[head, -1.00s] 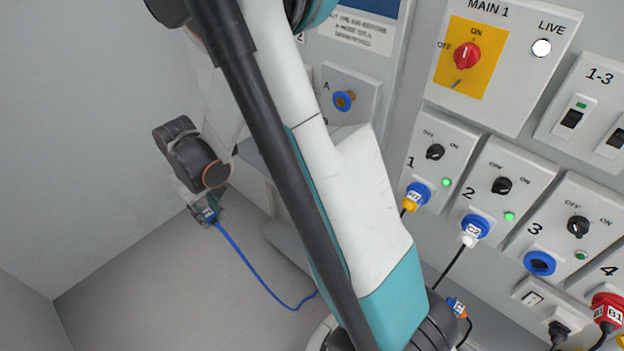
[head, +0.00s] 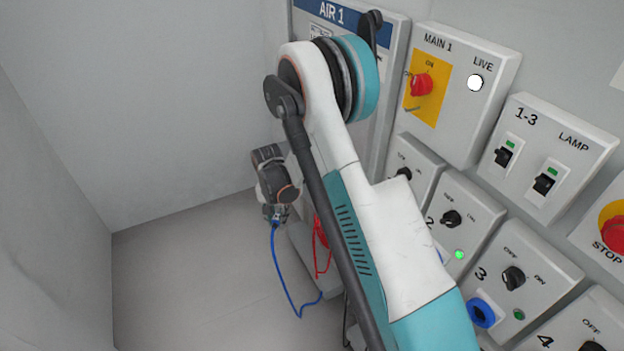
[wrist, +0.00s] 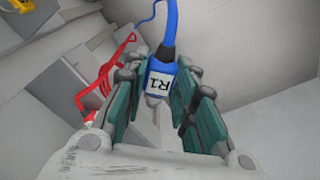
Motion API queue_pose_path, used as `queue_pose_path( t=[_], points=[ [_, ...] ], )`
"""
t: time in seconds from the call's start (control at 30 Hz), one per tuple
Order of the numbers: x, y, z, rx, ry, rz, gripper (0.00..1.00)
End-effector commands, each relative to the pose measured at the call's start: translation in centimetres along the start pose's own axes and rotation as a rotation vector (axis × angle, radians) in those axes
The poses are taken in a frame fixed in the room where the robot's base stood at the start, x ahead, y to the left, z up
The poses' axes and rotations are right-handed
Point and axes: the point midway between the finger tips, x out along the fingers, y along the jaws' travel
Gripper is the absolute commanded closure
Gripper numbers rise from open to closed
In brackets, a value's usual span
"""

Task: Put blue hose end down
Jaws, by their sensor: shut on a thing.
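My gripper (head: 276,216) is shut on the blue hose end (wrist: 164,66), which has a white label reading R1. The wrist view shows the teal fingers on both sides of it. The blue hose (head: 283,275) hangs from the gripper and curves right near the bottom of the panel. In the head view the hose end is small and mostly hidden by the fingers. The gripper is above the grey floor, beside the AIR 1 panel (head: 331,12).
A red hose (head: 316,255) hangs in a loop just right of the blue hose, and it shows left of my fingers in the wrist view (wrist: 104,78). The floor (head: 185,285) at left is clear.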

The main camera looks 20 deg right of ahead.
Motion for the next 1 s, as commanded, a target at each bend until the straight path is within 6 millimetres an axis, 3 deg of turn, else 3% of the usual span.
queue_pose_path(
  t=[0.17, 0.7, 0.97, 1.0],
  points=[
    [0.6, 0.9, -1.4, 0.035, 0.002, 0.001, 1.00],
    [1.2, 10.4, -10.2, 0.034, 0.002, 0.002, 1.00],
    [1.4, 14.3, -13.9, 0.032, 0.002, 0.001, 1.00],
    [2.4, 14.1, -13.7, 0.029, 0.001, 0.001, 1.00]
  ],
)
